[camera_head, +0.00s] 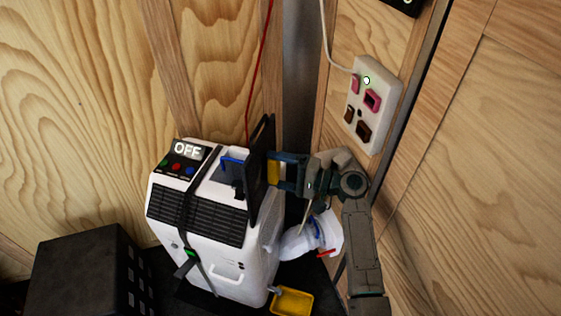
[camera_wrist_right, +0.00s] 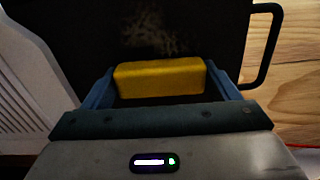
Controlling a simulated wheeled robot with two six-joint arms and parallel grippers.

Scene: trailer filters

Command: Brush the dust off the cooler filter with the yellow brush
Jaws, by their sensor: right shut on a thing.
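The white cooler (camera_head: 262,262) stands in the corner, with an "OFF" display on top. The dark cooler filter (camera_head: 258,180) stands upright at its right side. In the right wrist view the filter (camera_wrist_right: 205,25) fills the upper middle, with a pale dusty patch (camera_wrist_right: 150,35) and a handle on its right. My right gripper (camera_head: 281,172) is shut on the yellow brush (camera_wrist_right: 160,79), which lies between its blue fingers just below the patch. The brush (camera_head: 273,171) is close to the filter's right face; I cannot tell whether it touches. My left gripper is not in view.
A white item with blue and red parts (camera_head: 300,243) is below my right gripper. A yellow tray (camera_head: 292,301) lies at the cooler's foot. A black box (camera_head: 75,275) stands at left. A wall outlet panel (camera_head: 384,88) and wooden walls enclose the corner. A red cord hangs behind the filter.

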